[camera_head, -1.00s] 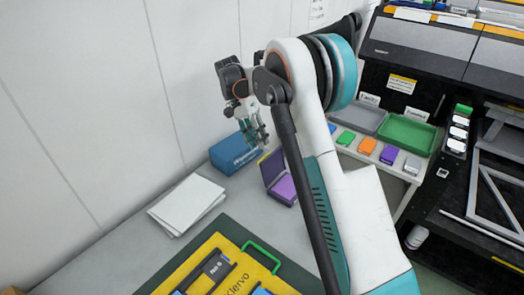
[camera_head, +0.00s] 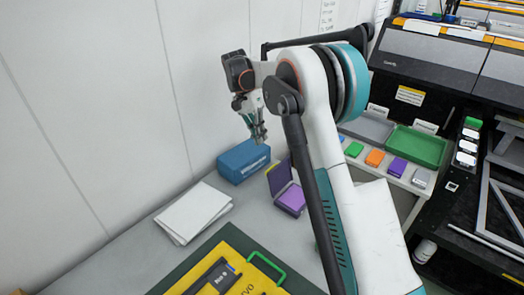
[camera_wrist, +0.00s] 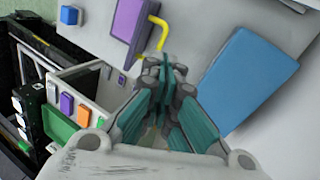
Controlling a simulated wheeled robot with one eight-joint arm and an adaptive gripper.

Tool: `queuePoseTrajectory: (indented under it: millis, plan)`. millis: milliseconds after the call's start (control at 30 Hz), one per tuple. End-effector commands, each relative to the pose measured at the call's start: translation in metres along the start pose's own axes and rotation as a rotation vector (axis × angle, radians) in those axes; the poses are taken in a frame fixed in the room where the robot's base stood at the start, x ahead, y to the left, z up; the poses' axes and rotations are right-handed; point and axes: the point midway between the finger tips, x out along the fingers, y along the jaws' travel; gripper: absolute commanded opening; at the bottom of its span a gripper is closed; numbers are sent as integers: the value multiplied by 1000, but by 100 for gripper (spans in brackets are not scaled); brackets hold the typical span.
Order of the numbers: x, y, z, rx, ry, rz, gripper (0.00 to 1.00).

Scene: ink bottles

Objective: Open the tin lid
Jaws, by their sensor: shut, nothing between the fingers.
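A small purple tin (camera_head: 291,200) stands on the grey table, left of my arm in the head view. Its hinged lid (camera_head: 279,178) stands up, open, at the tin's back left side. In the wrist view a purple part of it (camera_wrist: 128,18) shows at the top, beside a bent yellow strip (camera_wrist: 158,35). My gripper (camera_head: 260,136) is shut and empty. In the head view it appears above and behind the lid, near the blue box, apart from the tin. The fingers (camera_wrist: 163,75) point toward the yellow strip in the wrist view.
A blue box (camera_head: 243,161) stands behind the tin near the wall; it is large in the wrist view (camera_wrist: 246,80). White papers (camera_head: 194,212) lie at left. A yellow case (camera_head: 235,262) is in front. Coloured blocks and a green tray (camera_head: 416,147) are at right.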

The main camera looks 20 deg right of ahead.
Motion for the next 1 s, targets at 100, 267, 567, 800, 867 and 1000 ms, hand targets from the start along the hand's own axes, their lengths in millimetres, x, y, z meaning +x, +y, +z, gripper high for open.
queuePoseTrajectory:
  millis: [100,267,567,800,867,1000]
  plan:
    - [6,0,-2,-190,16,-80,0]
    - [15,-4,-2,-469,70,-191,0]
    - [25,-4,2,-960,261,-357,0]
    - [26,-2,6,-1252,441,-419,0]
    - [26,-1,8,-1295,471,-425,0]
    - [27,-1,8,-1348,510,-429,0]
